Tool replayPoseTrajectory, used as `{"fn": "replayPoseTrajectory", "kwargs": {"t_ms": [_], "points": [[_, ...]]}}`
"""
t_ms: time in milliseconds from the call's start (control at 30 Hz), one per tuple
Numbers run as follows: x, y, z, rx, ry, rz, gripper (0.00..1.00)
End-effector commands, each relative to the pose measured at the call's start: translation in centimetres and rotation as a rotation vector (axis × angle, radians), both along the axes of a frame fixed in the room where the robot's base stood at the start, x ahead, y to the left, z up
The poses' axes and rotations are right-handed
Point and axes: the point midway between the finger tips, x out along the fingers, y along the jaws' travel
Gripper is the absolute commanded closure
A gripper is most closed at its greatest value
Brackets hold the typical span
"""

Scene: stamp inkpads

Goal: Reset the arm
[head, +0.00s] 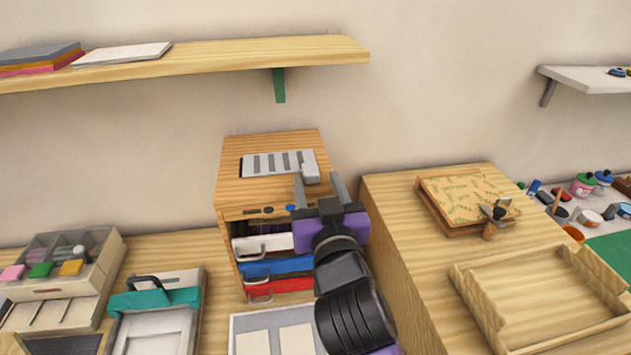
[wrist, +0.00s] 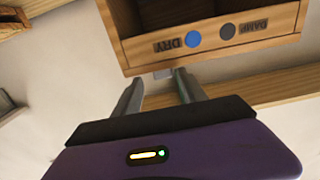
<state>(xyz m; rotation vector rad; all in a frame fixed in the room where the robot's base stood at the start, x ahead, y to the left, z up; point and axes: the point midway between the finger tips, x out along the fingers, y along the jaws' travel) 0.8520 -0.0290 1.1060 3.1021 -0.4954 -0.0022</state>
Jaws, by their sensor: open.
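My gripper (head: 320,190) is open, with nothing between its fingers. In the head view it stands in front of the small wooden drawer cabinet (head: 228,185), and my arm hides the cabinet's right part. In the wrist view the two fingers (wrist: 158,90) are spread apart below the cabinet's front strip (wrist: 275,30). That strip appears upside down, with a blue dot (wrist: 193,40) marked DRY and a dark dot (wrist: 227,31) marked DAMP. I cannot tell whether the fingers touch the cabinet.
Blue (head: 272,267) and red (head: 290,286) drawers lie below a white one. A grey slotted block (head: 270,164) sits on the cabinet. A wooden tray (head: 470,295) and a patterned board (head: 465,197) lie right. A shelf (head: 220,57) hangs above. A compartment box (head: 100,265) stands left.

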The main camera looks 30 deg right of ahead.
Motion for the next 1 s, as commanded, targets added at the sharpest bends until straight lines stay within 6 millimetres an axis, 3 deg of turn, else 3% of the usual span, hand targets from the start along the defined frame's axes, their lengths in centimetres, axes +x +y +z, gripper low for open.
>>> {"fn": "replayPoseTrajectory", "kwargs": {"t_ms": [267,533,767,1000], "points": [[0.0,0.0,0.0,-0.007,0.0,0.001,0.51],[0.0,2.5,3.2,-0.088,-0.111,0.107,0.51],[-3.8,4.8,0.9,-0.131,-0.161,0.232,0.51],[-10.1,5.7,-3.6,-0.131,-0.155,0.317,0.51]]}}
